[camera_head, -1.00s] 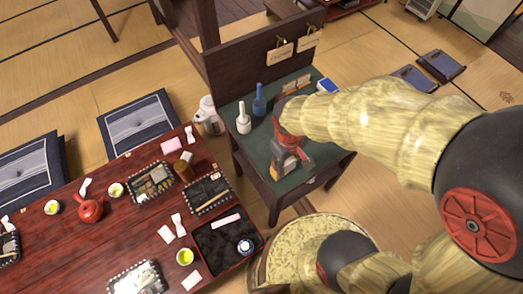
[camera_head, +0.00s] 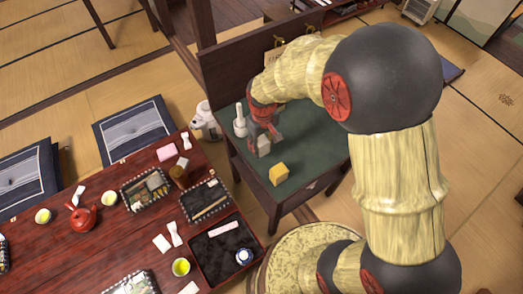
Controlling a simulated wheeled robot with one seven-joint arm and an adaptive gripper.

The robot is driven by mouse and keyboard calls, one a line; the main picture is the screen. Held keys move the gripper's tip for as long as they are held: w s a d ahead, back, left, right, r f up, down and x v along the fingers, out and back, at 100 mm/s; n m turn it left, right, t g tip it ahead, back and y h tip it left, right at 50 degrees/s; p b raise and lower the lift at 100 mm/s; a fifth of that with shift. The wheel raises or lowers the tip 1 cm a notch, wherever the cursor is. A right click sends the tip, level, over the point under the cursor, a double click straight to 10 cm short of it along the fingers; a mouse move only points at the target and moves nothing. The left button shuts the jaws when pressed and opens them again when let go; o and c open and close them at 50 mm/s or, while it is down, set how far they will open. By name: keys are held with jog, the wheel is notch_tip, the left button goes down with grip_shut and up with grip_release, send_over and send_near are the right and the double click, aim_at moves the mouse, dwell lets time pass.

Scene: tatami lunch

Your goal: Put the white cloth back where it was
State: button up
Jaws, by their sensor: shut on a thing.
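My gripper (camera_head: 264,136) is over the green-topped desk (camera_head: 312,160), pointing down near the desk's left side. It is shut on a small pale grey-white thing (camera_head: 264,147), which I take to be the white cloth, though it is small and partly hidden by the fingers. The cloth is at or just above the desk top; I cannot tell whether it touches. A yellow block (camera_head: 279,175) lies apart from it, nearer the desk's front edge.
A white bell-shaped object (camera_head: 240,122) stands close to the left of my gripper. The desk's dark back panel (camera_head: 228,75) rises behind. The red table (camera_head: 110,235) with trays, cups and a teapot is at left. My arm hides the desk's right part.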

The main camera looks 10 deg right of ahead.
aim_at(262, 149)
jog(key=shift+w+f, duration=0.35)
jog(key=shift+f, duration=0.05)
jog(key=f, duration=0.1)
jog(key=f+b, duration=0.2)
jog(key=shift+w+f, duration=0.25)
jog(key=shift+f, duration=0.1)
jog(key=shift+c, duration=0.4)
jog(key=o, duration=1)
jog(key=shift+o, duration=0.5)
jog(key=shift+r, duration=0.2)
notch_tip(262, 149, up, 12)
jog(key=p, duration=0.4)
jog(key=s+d+r+m+t, duration=0.2)
jog(key=s+d+r, duration=0.2)
jog(key=s+r, duration=0.5)
jog(key=s+d+r+m+t, duration=0.2)
jog(key=s+d+r, duration=0.3)
jog(key=s+r, duration=0.4)
notch_tip(262, 149, up, 4)
jog(key=shift+s+d+f+m+t, duration=0.1)
jog(key=shift+s+d+m+t, duration=0.15)
jog(key=shift+t, duration=0.55)
